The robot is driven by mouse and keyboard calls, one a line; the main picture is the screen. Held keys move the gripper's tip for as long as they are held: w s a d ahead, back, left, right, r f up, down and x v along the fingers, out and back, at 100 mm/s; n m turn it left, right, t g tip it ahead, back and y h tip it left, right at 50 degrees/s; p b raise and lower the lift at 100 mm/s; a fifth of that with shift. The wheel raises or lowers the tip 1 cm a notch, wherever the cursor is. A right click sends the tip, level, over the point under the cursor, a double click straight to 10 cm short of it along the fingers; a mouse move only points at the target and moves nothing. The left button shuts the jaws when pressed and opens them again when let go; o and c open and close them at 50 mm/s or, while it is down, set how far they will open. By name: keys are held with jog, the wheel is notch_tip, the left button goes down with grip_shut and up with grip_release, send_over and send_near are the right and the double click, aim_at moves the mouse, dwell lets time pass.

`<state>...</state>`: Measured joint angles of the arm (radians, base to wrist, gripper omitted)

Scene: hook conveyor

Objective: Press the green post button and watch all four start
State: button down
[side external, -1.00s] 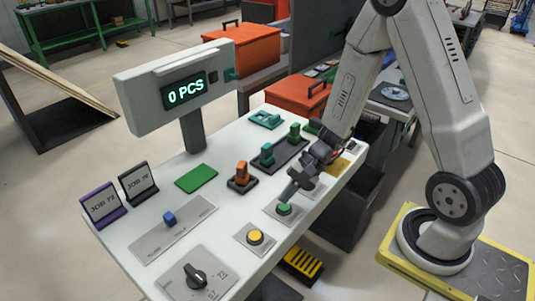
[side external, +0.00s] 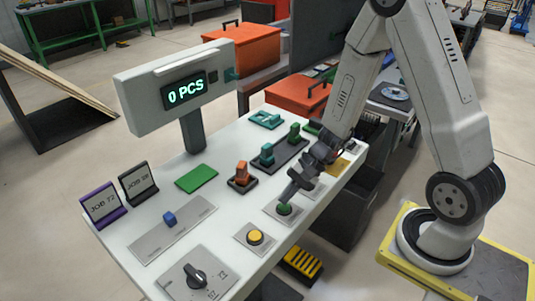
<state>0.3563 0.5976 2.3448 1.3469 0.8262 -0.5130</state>
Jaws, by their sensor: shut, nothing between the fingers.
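The green button (side external: 284,209) sits on a grey plate near the front edge of the white table. My gripper (side external: 288,196) is shut and empty, its fingertips at the top of the green button. From this view I cannot tell whether they touch it or press it down.
A yellow button (side external: 255,237), a black rotary knob (side external: 195,276) and a blue slider knob (side external: 169,218) lie toward the front left. Two job cards (side external: 104,203) stand at left.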

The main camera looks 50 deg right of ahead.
aim_at(287, 205)
jog(key=shift+f, duration=0.75)
dwell(1.0)
jog(key=shift+r, duration=0.85)
jog(key=shift+r, duration=0.1)
jog(key=shift+r, duration=2.4)
